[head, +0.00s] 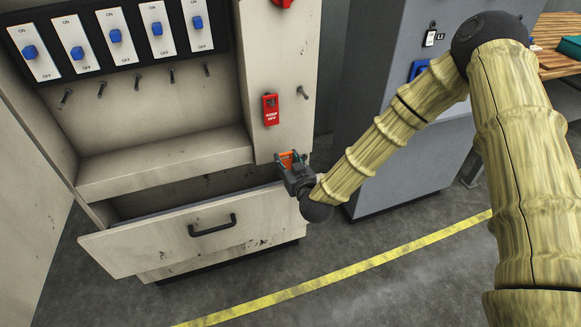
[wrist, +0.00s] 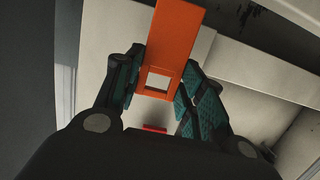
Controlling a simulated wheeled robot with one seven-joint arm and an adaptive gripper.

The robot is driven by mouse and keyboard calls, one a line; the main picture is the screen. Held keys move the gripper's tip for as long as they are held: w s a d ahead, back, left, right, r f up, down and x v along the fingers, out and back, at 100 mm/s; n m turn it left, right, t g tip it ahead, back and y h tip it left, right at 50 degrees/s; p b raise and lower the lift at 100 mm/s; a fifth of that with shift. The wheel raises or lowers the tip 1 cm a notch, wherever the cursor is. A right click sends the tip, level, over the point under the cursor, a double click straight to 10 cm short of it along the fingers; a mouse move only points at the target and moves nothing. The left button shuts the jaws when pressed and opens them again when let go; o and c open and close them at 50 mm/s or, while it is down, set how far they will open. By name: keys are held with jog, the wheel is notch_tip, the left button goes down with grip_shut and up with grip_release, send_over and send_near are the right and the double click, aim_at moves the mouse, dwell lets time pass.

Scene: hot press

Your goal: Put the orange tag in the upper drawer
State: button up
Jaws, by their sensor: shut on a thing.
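My gripper (head: 293,165) is shut on the orange tag (head: 286,157), just right of the open drawer's back right corner. In the wrist view the orange tag (wrist: 170,45) stands between the teal finger pads of my gripper (wrist: 158,82), with its square hole towards me. The upper drawer (head: 180,243) of the beige cabinet is pulled open and has a black handle (head: 212,226). Its inside is dark and only partly visible; I cannot make out anything in it.
A red "keep off" tag (head: 270,110) hangs on the cabinet's right panel, near an empty peg (head: 303,92). A ledge (head: 165,165) overhangs the drawer's back. Several blue switches (head: 115,36) sit above. A grey cabinet (head: 375,140) stands at right.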

jog(key=shift+f+b+x, duration=0.2)
jog(key=shift+b+x, duration=0.45)
jog(key=shift+x, duration=1.8)
jog(key=o, duration=0.9)
jog(key=shift+o, duration=0.2)
jog(key=shift+s+d, duration=0.1)
jog(key=shift+s, duration=0.05)
jog(key=v, duration=1.1)
jog(key=shift+s, duration=0.35)
jog(key=shift+d+r, duration=0.1)
